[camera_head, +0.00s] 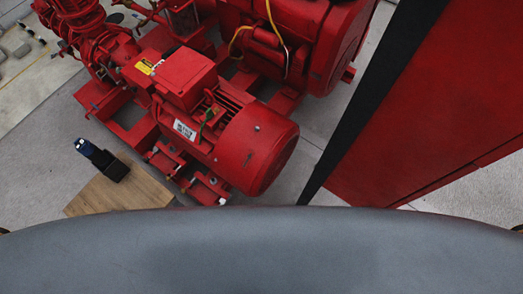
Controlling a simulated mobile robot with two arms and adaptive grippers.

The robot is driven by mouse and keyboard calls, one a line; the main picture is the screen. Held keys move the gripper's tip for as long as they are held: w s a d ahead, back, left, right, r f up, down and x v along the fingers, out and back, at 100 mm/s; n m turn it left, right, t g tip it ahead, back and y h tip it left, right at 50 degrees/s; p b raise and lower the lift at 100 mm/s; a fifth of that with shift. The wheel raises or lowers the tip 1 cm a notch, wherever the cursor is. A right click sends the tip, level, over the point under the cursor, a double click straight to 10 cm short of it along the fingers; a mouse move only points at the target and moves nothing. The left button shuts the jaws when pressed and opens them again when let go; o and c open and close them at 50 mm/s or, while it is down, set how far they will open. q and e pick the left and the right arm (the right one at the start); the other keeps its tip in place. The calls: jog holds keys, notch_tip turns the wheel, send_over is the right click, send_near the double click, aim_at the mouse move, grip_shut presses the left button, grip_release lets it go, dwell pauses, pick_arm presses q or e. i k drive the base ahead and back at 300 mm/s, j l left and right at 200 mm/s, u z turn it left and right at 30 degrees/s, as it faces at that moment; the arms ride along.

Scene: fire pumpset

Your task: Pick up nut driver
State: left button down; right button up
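A dark tool with a blue-marked end (88,149) and a black block-shaped part (117,170) lies by the upper end of a wooden board (110,197). It may be the nut driver, but it is too small to tell for sure. The lower part of the board is hidden behind my grey body. Neither of my grippers is in view.
A red pump motor (245,145) on a red frame stands right of the board, with more red pump machinery (300,40) behind it. A large red cabinet (440,110) with a black edge fills the right. Grey floor (50,160) left of the board is clear.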

aim_at(89, 150)
jog(key=u, duration=1.7)
jog(key=j+u, duration=0.15)
jog(key=k+j, duration=0.05)
